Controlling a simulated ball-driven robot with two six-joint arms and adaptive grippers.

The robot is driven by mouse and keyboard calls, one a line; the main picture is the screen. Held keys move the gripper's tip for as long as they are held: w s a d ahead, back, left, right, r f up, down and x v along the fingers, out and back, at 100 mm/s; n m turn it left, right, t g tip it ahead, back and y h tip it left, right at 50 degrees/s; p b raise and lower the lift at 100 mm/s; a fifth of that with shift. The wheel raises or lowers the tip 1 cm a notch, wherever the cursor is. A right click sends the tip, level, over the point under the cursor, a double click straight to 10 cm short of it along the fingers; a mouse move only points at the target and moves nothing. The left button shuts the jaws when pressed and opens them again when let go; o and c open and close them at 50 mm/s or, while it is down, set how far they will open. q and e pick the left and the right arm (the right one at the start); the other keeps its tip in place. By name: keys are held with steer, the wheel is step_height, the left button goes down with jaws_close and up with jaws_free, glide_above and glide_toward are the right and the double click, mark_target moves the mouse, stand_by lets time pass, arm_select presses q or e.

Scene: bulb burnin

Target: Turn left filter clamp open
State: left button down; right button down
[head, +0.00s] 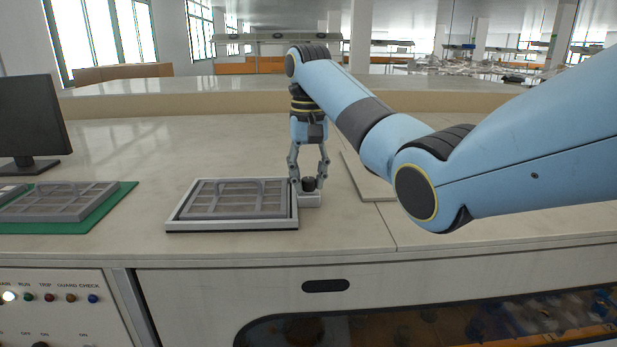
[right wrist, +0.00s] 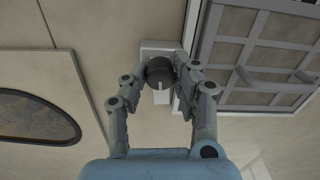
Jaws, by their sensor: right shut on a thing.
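A dark round clamp knob (head: 309,184) sits on a small light block (head: 311,200) at the right side of a framed filter tray. In the right wrist view the knob (right wrist: 160,72) has a pale pointer mark on it. My right gripper (head: 309,180) points down over the block, shut on the knob, with a finger on each side of it; the fingers also show in the right wrist view (right wrist: 158,76). The filter (head: 238,198) is a grey grid panel lying in a pale tray with a dark rim (head: 232,225). My left gripper is not in view.
A second grey grid filter (head: 60,200) lies on a green mat (head: 117,203) at the left, near a dark monitor (head: 30,120). A flat pale board (head: 366,180) lies right of the knob. An indicator panel (head: 55,310) is below the counter.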

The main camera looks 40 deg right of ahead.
steer(key=shift+f+m, duration=0.1)
steer(key=shift+m, duration=0.5)
steer(key=c, duration=1)
jaws_free()
